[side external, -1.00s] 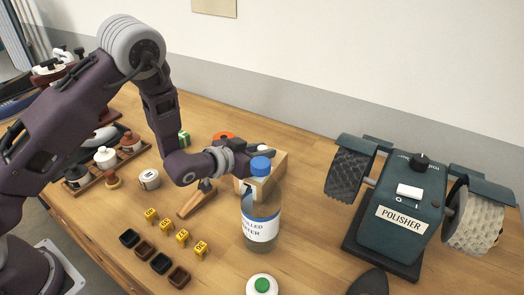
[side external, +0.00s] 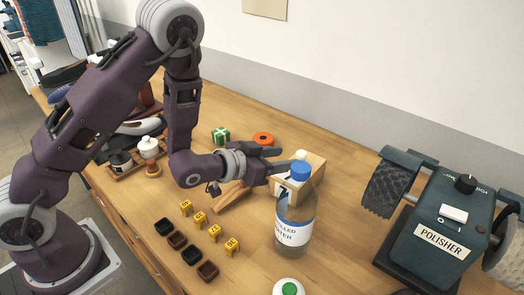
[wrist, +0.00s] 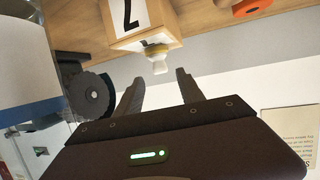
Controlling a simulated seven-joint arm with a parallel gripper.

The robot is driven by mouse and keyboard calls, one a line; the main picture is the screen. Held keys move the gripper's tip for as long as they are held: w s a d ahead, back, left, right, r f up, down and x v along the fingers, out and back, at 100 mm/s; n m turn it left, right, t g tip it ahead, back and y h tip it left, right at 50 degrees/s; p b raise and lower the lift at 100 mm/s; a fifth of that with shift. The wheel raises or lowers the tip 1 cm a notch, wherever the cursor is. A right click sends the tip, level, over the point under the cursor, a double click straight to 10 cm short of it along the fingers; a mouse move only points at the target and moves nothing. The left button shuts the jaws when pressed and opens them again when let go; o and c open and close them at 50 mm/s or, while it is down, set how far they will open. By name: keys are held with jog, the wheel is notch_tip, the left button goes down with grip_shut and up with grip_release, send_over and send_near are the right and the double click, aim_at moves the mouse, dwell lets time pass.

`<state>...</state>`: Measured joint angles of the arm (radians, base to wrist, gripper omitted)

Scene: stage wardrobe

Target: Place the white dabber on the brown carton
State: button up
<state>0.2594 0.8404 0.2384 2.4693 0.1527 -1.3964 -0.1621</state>
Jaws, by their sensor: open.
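The brown carton (side external: 314,176) is a light-brown box with a numbered white label, partly behind the water bottle in the side view. In the wrist view the carton (wrist: 168,40) is at the top, upside down. The white dabber (side external: 301,155) stands on the carton's top, partly hidden by the bottle's blue cap. It also shows in the wrist view (wrist: 159,66), with a pale collar and white tip. My gripper (side external: 283,160) is open and empty, left of the dabber. In the wrist view its fingers (wrist: 158,80) are apart, with a gap to the dabber.
The distilled water bottle (side external: 295,232) stands close in front of the carton. The polisher (side external: 446,232) is at right. Yellow numbered markers (side external: 214,232), dark small trays (side external: 191,255) and a rack (side external: 125,171) are left.

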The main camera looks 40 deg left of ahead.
jog(key=s+a+r+n+g+y, duration=0.1)
jog(key=s+a+r+g, duration=0.15)
jog(key=r, duration=0.35)
jog(key=s+a+r+n+g+y, duration=0.1)
jog(key=s+a+r, duration=0.1)
jog(key=s+r, duration=0.3)
jog(key=s+r+g, duration=0.2)
jog(key=s, duration=1)
jog(key=s+a+r+g, duration=0.1)
jog(key=s+r+g, duration=0.1)
jog(key=s, duration=1)
jog(key=shift+a+r+g+y, duration=0.2)
jog(key=shift+r+g+y, duration=0.15)
jog(key=shift+r, duration=0.25)
